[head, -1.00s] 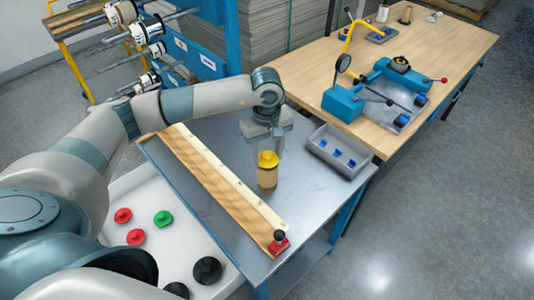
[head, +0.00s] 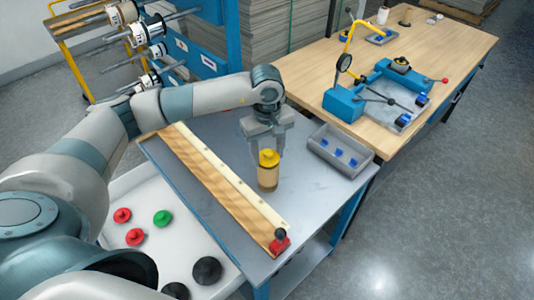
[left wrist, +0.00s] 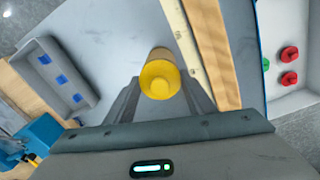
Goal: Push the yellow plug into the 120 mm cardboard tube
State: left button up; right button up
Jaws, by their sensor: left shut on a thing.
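The yellow plug (head: 268,158) is at the top end of the tan cardboard tube (head: 268,181), which stands upright on the grey metal table (head: 310,192). My left gripper (head: 268,146) comes down from above and is shut on the plug. In the left wrist view the plug (left wrist: 160,80) sits between the two fingers, with a little of the tube (left wrist: 160,53) showing behind it. How deep the plug sits in the tube cannot be told. My right gripper is not in view.
A wooden strip with a pale scale (head: 215,185) and a red stop (head: 280,243) lies left of the tube. A grey bin with blue pieces (head: 340,152) stands to the right. A white tray (head: 125,188) holds red, green and black plugs. Bare metal surrounds the tube's right side.

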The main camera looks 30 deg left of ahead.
pick_arm(q)
jog(key=shift+s+d+f, duration=0.1)
jog(key=shift+s+f, duration=0.15)
jog(key=shift+f, duration=0.2)
jog(key=shift+s+d+f, duration=0.1)
jog(key=shift+s+f, duration=0.1)
jog(key=shift+f, duration=0.25)
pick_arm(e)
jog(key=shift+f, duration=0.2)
pick_arm(q)
jog(key=o, duration=1.1)
jog(key=shift+r, duration=0.1)
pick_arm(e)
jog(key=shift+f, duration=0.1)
pick_arm(q)
jog(key=shift+w+r+b, duration=0.3)
jog(key=shift+r+b, duration=0.1)
jog(key=shift+r, duration=0.15)
notch_tip(320, 180, up, 18)
jog(key=b, duration=0.4)
jog(key=shift+b, duration=0.4)
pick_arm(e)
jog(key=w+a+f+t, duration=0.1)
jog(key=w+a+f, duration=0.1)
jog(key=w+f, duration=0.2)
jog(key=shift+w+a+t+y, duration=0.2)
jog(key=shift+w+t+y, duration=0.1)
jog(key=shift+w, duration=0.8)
pick_arm(q)
jog(key=shift+s+a+f, duration=0.1)
